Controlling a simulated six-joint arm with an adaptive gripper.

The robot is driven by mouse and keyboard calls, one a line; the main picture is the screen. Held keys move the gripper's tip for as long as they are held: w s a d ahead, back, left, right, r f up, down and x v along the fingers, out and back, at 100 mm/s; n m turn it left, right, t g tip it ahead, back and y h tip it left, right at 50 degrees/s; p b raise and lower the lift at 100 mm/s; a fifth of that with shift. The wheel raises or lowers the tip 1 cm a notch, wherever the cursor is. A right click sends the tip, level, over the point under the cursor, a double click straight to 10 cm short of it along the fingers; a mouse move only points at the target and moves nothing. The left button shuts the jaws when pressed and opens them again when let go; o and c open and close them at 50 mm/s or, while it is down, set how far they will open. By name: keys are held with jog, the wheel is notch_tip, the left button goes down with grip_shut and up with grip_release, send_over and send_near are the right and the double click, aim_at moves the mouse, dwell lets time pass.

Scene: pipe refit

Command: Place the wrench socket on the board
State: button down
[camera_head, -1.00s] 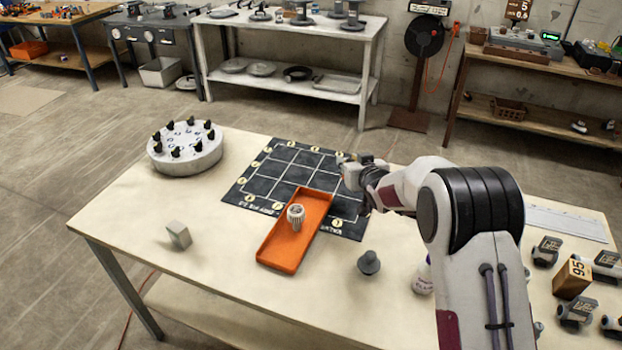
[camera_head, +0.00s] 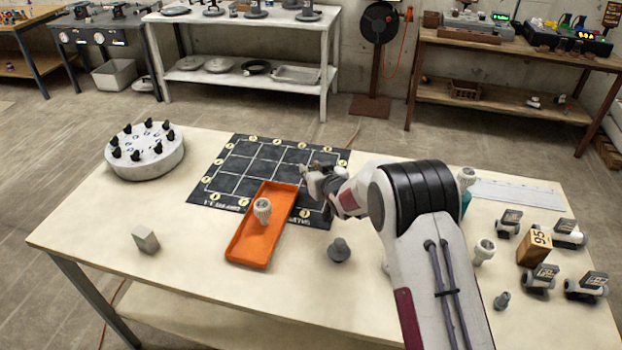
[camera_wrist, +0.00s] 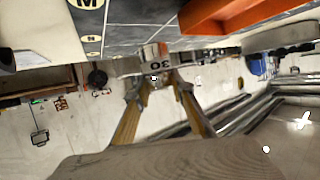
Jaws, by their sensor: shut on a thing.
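My gripper (camera_head: 312,178) is over the right part of the black gridded board (camera_head: 238,166), right of the orange tray. In the wrist view the gripper (camera_wrist: 163,84) is shut on a grey metal piece marked "30", which looks like the wrench socket (camera_wrist: 157,64). In the head view the socket is small and partly lost against the fingers. I cannot tell whether it touches the board. The board also shows at the top of the wrist view (camera_wrist: 122,32).
The orange tray (camera_head: 247,246) lies partly over the board's front edge with a ribbed pale fitting (camera_head: 262,208) in it. A grey knobbed piece (camera_head: 338,251), a small grey block (camera_head: 145,240), a round white holder (camera_head: 146,163) and several fittings at the right share the table (camera_head: 190,280).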

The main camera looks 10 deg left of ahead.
dwell(0.3)
jog(key=shift+f, duration=1.85)
jog(key=c, duration=1.7)
grip_release()
jog(key=shift+f, duration=0.15)
jog(key=shift+s+d+r, duration=0.1)
jog(key=shift+s+r, duration=0.05)
jog(key=shift+r, duration=0.05)
jog(key=shift+v, duration=1.85)
jog(key=shift+s+d+r, duration=0.1)
jog(key=shift+s+r, duration=0.05)
jog(key=shift+r, duration=1.7)
jog(key=shift+s+d+r, duration=0.1)
jog(key=shift+s+r, duration=0.1)
jog(key=shift+r, duration=1.65)
